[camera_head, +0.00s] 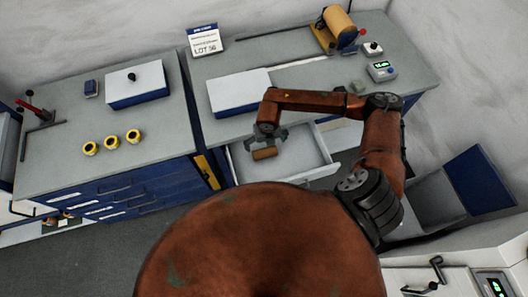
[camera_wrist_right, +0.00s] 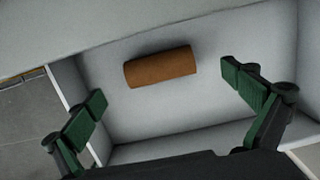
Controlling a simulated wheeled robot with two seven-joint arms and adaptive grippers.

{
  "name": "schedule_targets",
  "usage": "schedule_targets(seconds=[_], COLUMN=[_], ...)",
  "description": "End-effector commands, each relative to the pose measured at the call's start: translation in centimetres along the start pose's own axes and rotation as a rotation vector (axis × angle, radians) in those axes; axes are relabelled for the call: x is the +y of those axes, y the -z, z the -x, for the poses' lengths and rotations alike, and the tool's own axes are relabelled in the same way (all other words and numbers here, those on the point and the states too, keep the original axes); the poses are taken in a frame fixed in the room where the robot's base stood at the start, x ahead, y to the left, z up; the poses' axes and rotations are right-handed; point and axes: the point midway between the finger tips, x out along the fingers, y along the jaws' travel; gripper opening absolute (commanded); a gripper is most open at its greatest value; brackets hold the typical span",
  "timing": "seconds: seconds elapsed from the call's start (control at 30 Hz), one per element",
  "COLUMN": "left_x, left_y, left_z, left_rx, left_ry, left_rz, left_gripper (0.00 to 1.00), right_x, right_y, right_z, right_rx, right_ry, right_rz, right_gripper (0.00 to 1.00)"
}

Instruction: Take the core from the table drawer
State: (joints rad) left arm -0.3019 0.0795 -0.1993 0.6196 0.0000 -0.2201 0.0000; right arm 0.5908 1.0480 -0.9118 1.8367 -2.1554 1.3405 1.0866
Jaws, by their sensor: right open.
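The core is a short brown cylinder (camera_head: 265,153) lying in the open table drawer (camera_head: 312,160). It also shows in the right wrist view (camera_wrist_right: 160,67), lying on its side on the pale drawer floor, with nothing touching it. My right gripper (camera_head: 268,132) is over the drawer, just above the core in the picture. In the right wrist view its two green-padded fingers (camera_wrist_right: 170,100) are spread wide, with the core between and beyond them. My right gripper is open and empty. My left gripper is not in view.
The drawer walls stand close around the right gripper. A white box (camera_head: 239,92) sits on the tabletop above the drawer. A copper-coloured roll (camera_head: 339,24) and a small scale (camera_head: 381,71) stand farther back. Yellow rings (camera_head: 111,142) stand on the left bench.

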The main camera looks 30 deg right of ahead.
Motion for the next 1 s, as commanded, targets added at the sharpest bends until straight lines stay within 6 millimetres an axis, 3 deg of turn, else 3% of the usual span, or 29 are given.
schedule_targets(seconds=[0.4,0.7,1.0], left_x=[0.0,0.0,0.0], left_y=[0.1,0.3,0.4], left_z=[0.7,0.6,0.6], left_rx=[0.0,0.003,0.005], left_ry=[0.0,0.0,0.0], left_rz=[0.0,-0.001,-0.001], left_gripper=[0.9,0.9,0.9], right_x=[0.4,0.5,0.5], right_y=[0.8,0.8,0.8], right_z=[-5.1,-5.5,-5.5], right_rx=[0.001,0.0,0.0], right_ry=[-0.003,-0.003,-0.003], right_rz=[0.002,0.005,0.005], right_gripper=[1.0,0.99,0.79])
